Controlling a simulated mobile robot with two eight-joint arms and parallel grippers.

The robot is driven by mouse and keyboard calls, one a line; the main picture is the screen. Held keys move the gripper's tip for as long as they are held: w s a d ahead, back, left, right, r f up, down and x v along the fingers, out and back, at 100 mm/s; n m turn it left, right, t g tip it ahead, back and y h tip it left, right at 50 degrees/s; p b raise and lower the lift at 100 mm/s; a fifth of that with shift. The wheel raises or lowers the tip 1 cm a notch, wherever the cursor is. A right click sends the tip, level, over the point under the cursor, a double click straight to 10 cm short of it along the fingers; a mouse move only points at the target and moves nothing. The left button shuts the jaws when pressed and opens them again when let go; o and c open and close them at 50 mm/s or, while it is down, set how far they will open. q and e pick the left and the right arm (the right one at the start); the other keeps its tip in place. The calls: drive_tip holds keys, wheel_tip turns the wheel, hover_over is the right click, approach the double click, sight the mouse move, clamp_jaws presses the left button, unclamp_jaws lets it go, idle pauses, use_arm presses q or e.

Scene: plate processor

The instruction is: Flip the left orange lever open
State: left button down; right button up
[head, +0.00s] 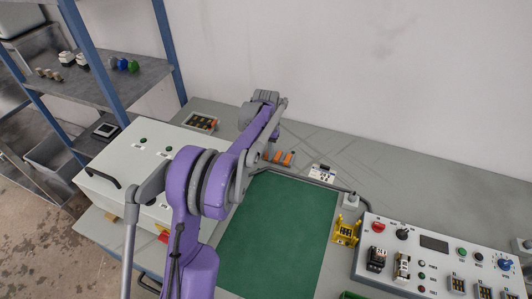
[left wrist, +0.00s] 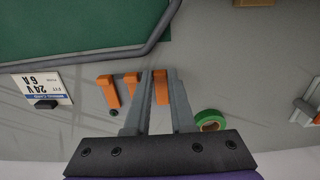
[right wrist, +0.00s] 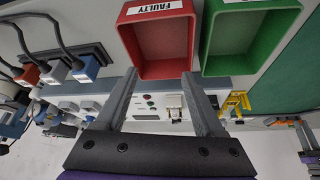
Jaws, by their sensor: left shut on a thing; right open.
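Three orange levers stand in a row on the grey bench; in the head view the middle one (head: 278,157) and right one (head: 289,158) show beside my left arm. In the left wrist view, flipped against the head view, the left orange lever (left wrist: 161,88) is the rightmost. My left gripper (left wrist: 160,74) has its fingers on either side of this lever, shut on it. The other two levers (left wrist: 132,84) (left wrist: 109,92) are outside the fingers. My right gripper (right wrist: 159,74) is open and empty, away from the levers.
A green tape roll (left wrist: 210,119) lies near the left gripper. A labelled plate (head: 321,174) is right of the levers. A green mat (head: 275,235) and dark bar lie in front. A red bin (right wrist: 160,45) and green bin (right wrist: 245,40) are near the right gripper.

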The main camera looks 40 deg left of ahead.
use_arm(q)
drive_tip(key=shift+w+a+r+g+p, duration=0.1)
drive_tip(key=shift+w+r+g+p, duration=0.35)
drive_tip(key=shift+g, duration=0.45)
drive_tip(key=shift+w+r+g+h+p, duration=0.2)
drive_tip(key=shift+r+g+h+p, duration=0.15)
drive_tip(key=shift+g, duration=0.45)
drive_tip(key=shift+w+a+r+g+h+p, duration=0.1)
drive_tip(key=shift+w+r+g+h+p, duration=0.2)
drive_tip(key=shift+g+p, duration=0.4)
drive_tip(key=shift+f+g, duration=0.1)
drive_tip(key=shift+g, duration=0.2)
use_arm(e)
drive_tip(key=r, duration=0.1)
drive_tip(key=w+r, duration=0.1)
drive_tip(key=r, duration=0.2)
drive_tip(key=shift+w+r, duration=0.3)
use_arm(q)
drive_tip(key=c, duration=1)
unclamp_jaws()
drive_tip(key=shift+c, duration=0.2)
wheel_tip(320, 180, up, 10)
drive_tip(key=p, duration=0.1)
use_arm(e)
drive_tip(key=shift+w+r+t, duration=0.3)
drive_tip(key=shift+r, duration=0.45)
